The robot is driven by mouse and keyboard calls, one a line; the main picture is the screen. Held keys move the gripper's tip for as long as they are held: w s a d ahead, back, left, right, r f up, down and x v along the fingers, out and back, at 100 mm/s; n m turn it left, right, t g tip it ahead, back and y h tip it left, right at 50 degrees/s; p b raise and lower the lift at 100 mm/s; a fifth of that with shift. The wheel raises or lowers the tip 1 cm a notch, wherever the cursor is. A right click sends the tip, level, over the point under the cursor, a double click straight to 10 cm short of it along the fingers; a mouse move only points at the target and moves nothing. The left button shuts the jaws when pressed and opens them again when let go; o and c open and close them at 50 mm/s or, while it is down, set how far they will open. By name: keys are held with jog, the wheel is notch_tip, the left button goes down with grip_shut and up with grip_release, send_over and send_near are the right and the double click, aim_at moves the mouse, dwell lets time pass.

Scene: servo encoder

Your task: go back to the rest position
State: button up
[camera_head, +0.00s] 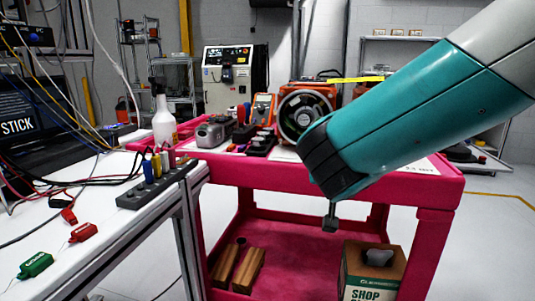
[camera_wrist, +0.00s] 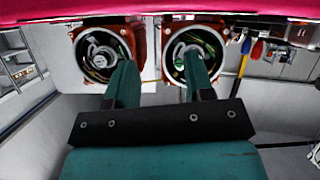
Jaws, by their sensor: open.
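My teal arm (camera_head: 420,115) reaches in from the upper right in the head view, its black wrist end over the front of the pink cart (camera_head: 445,190). The head view does not show my fingers clearly. In the wrist view my gripper (camera_wrist: 160,65) is open, its two teal fingers apart with nothing held between them. An orange servo motor with a round dark opening (camera_head: 304,112) stands on the cart, partly behind my arm. The wrist view shows two such round-faced motors, a left one (camera_wrist: 97,50) and a right one (camera_wrist: 207,42), beyond the fingertips.
A white table (camera_head: 110,235) with cables, clips and a power strip (camera_head: 158,186) stands at left. The cart top also holds a spray bottle (camera_head: 164,122), a multimeter (camera_head: 263,108) and tools. A box (camera_head: 372,270) and wooden blocks (camera_head: 238,268) lie on its lower shelf.

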jog(key=s+a+f+n+g+y, duration=0.1)
jog(key=s+f+n+g+y, duration=0.2)
jog(key=s, duration=0.6)
jog(key=s+n+g+y, duration=0.2)
jog(key=s+g, duration=0.3)
jog(key=s, duration=0.5)
jog(key=s+a+f+n+g+y, duration=0.1)
jog(key=s+f+n+g+y, duration=0.2)
jog(key=s, duration=0.6)
notch_tip(320, 180, up, 26)
jog(key=s+g+p, duration=0.1)
jog(key=s+p, duration=0.1)
jog(key=p, duration=2.3)
jog(key=shift+a+n+g, duration=0.2)
jog(key=shift+n+g, duration=0.1)
jog(key=shift+g, duration=0.1)
